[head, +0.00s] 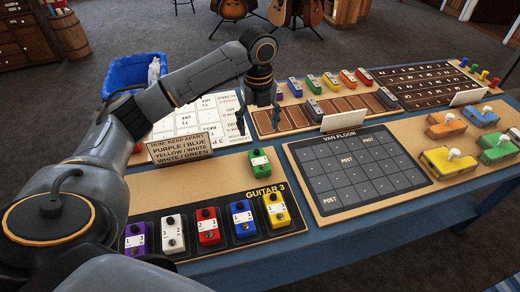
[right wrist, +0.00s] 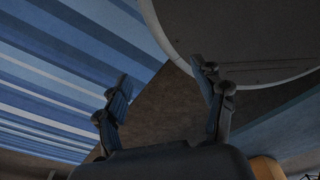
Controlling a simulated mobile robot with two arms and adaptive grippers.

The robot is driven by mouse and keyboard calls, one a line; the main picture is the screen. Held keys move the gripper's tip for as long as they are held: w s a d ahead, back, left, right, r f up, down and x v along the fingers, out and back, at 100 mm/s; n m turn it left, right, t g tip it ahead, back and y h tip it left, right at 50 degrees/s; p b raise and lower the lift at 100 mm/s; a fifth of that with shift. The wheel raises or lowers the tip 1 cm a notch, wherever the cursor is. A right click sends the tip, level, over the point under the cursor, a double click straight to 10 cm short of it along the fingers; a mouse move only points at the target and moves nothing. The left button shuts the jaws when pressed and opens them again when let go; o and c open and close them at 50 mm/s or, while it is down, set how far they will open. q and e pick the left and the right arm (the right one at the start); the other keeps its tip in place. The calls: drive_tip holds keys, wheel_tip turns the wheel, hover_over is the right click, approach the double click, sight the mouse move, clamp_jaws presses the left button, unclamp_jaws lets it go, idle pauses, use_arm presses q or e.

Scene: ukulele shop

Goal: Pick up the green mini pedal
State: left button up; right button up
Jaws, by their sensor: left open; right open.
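A small green pedal (head: 260,162) with a black knob and white label stands upright on the tan board, behind the Guitar 3 pad (head: 210,222). My left gripper (head: 258,118) points down, open, behind and above this pedal, with nothing visible between its fingers. Other green pedals are a small one (head: 312,84) in the back row, a tiny one (head: 484,75) at the back right, and a larger one (head: 497,149) at the right. My right gripper (right wrist: 165,95) shows only in the right wrist view, open and empty, with no pedals in sight there.
Purple, white, red (head: 208,230), blue and yellow pedals stand on the Guitar 3 pad. A rule sign (head: 180,148) stands left of the green pedal. The Van Floor grid (head: 358,165) is empty. A blue bin (head: 135,72) stands at the back left.

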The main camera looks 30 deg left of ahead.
use_arm(q)
hover_over(259, 159)
wheel_tip(259, 159, down, 7)
drive_tip(key=shift+w+a+f, duration=0.1)
drive_tip(key=shift+a+f, duration=0.05)
drive_tip(key=shift+w+f, duration=0.1)
drive_tip(key=shift+f, duration=0.3)
drive_tip(key=shift+f+p, duration=0.2)
drive_tip(key=shift+p, duration=0.1)
drive_tip(key=f+p, duration=0.1)
drive_tip(key=f, duration=0.3)
drive_tip(key=shift+s+f, duration=0.15)
drive_tip(key=shift+s, duration=0.05)
drive_tip(key=shift+f, duration=0.35)
use_arm(e)
drive_tip(key=shift+s+r, duration=0.55)
drive_tip(key=shift+r, duration=0.2)
use_arm(q)
drive_tip(key=shift+c, duration=0.4)
use_arm(e)
drive_tip(key=shift+s, duration=0.1)
